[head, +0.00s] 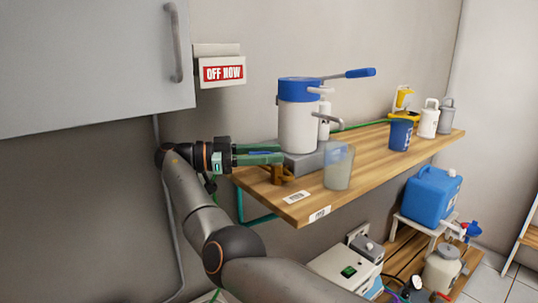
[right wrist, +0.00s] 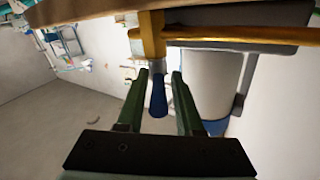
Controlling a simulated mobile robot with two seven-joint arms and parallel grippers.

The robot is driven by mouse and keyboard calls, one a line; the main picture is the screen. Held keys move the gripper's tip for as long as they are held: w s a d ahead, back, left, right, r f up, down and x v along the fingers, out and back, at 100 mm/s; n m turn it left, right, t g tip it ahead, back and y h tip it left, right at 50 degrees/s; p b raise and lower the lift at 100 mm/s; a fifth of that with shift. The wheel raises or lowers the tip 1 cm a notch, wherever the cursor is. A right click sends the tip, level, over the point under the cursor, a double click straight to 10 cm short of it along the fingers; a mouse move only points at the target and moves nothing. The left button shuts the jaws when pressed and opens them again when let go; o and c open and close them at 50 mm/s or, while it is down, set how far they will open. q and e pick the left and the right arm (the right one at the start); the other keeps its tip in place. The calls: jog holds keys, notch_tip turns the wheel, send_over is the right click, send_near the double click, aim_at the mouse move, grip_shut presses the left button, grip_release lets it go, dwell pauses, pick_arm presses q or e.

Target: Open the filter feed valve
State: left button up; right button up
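The filter feed valve is a brass fitting (head: 277,174) at the near left end of the wooden shelf, beside the grey base of the white filter canister (head: 297,126). In the right wrist view its brass body (right wrist: 152,35) is at the top, and its blue handle (right wrist: 158,97) extends from it. My right gripper (head: 282,154) points right, at the valve. It also shows in the right wrist view (right wrist: 160,76), its green fingers open on either side of the blue handle, with a gap visible on each side. My left gripper is not in view.
The shelf (head: 364,158) also holds a translucent cup (head: 339,167), a blue cup (head: 400,134) and white bottles at the far end. A wall cabinet (head: 90,60) hangs at upper left. A blue jug (head: 432,194) and equipment stand below the shelf.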

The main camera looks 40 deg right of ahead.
jog(key=shift+o, duration=0.9)
jog(key=shift+s+f, duration=0.1)
jog(key=shift+f, duration=0.05)
jog(key=shift+s+a+n+t+h+b, duration=0.1)
jog(key=shift+n+t+h+b, duration=0.4)
jog(key=shift+n+t, duration=0.25)
